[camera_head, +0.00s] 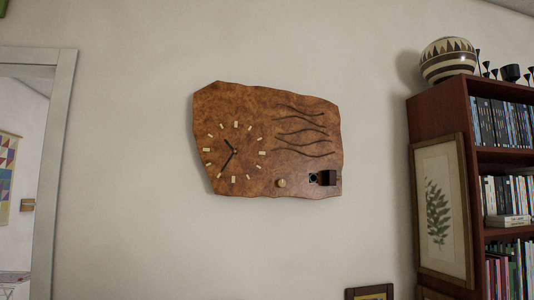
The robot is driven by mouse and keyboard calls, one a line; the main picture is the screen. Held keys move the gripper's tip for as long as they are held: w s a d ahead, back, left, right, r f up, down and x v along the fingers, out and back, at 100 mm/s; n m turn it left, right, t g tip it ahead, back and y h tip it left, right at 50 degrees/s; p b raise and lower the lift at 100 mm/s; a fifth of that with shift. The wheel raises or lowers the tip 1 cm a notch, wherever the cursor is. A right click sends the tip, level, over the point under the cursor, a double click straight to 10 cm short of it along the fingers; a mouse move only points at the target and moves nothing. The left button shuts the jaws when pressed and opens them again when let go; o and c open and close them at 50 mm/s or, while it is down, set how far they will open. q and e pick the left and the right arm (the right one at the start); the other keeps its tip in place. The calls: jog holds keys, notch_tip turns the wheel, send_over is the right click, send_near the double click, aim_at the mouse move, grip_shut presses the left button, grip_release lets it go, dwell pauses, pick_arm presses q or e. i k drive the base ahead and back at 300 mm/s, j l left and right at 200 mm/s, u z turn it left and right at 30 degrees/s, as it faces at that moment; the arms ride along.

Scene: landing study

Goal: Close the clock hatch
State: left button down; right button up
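A wooden wall clock (255,115) with an irregular outline hangs in the middle of the head view. Its dial with pale hour marks and dark hands is on its left half, and carved wavy lines are on its right half. At its lower right is a small dark opening with a hatch (328,178), which appears to stand open. Neither of my grippers shows in the view.
A dark red bookshelf (437,112) with books stands at the right, with a patterned vase (447,60) on top and a framed leaf print (440,210) on its side. A doorway frame (57,150) is at the left. The wall around the clock is bare.

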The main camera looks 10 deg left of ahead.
aim_at(329, 178)
jog(key=i+l+u, duration=0.25)
jog(key=l+u, duration=0.15)
jog(key=l, duration=0.35)
jog(key=i+l+u, duration=0.15)
jog(key=l+u, duration=0.2)
jog(key=l, duration=0.4)
jog(key=l+u, duration=0.4)
jog(key=l, duration=1.6)
jog(key=z, duration=0.05)
